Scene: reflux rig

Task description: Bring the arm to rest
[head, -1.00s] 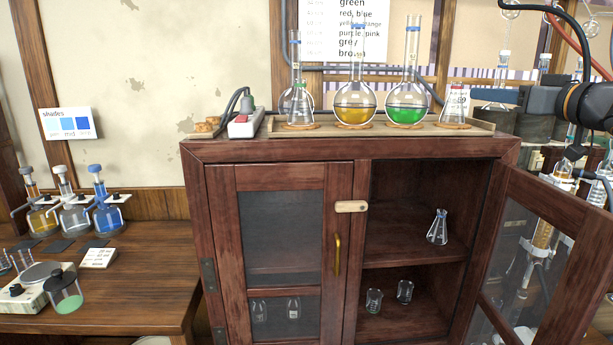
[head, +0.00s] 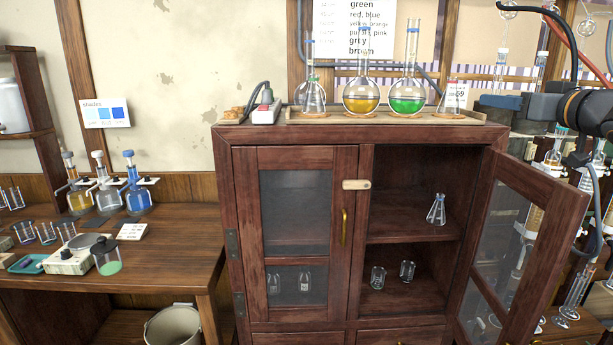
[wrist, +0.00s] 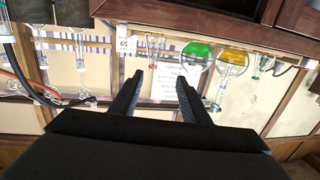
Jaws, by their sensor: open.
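My gripper (wrist: 156,98) shows in the wrist view with its two dark fingers apart and nothing between them. The wrist view looks upside down toward the wall and the cabinet top. In the head view, part of my dark arm (head: 585,112) shows at the right edge, beside and above the open cabinet door. The gripper's fingers are not clear in the head view.
A wooden cabinet (head: 290,142) stands ahead, its right door (head: 525,235) swung open toward my arm. Flasks with yellow (head: 361,97) and green (head: 408,98) liquid stand on top. A bench (head: 165,255) with glassware is at left, a bucket (head: 172,328) below.

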